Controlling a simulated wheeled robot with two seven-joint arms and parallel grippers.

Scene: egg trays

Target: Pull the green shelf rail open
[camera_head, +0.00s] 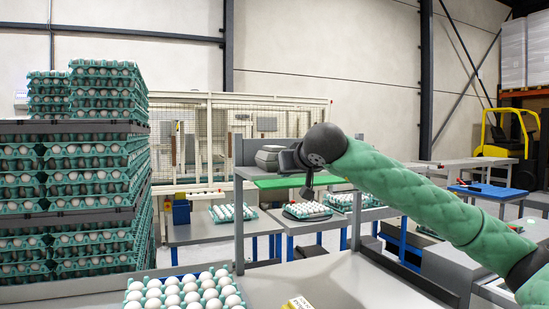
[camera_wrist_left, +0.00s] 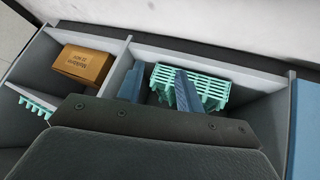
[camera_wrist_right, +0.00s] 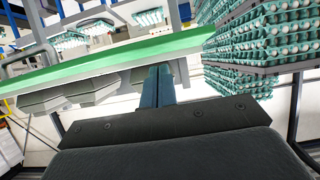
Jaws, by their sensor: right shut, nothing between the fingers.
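The green shelf rail (camera_head: 285,182) runs along the front of a grey shelf on posts, right of centre in the head view. In the right wrist view the green rail (camera_wrist_right: 110,64) slants across the picture just past my right gripper (camera_wrist_right: 160,72). Those fingers are together and empty; whether they touch the rail I cannot tell. My right arm partly covers the rail's right end in the head view. My left gripper (camera_wrist_left: 158,88) is open, with its blue fingers apart over a divided grey bin (camera_wrist_left: 200,52). It does not show in the head view.
A tall stack of egg trays (camera_head: 75,165) stands at the left. A tray of white eggs (camera_head: 182,290) is on the near table. A grey box (camera_head: 268,158) stands on the shelf. The left bin holds a brown box (camera_wrist_left: 84,64) and teal trays (camera_wrist_left: 205,88).

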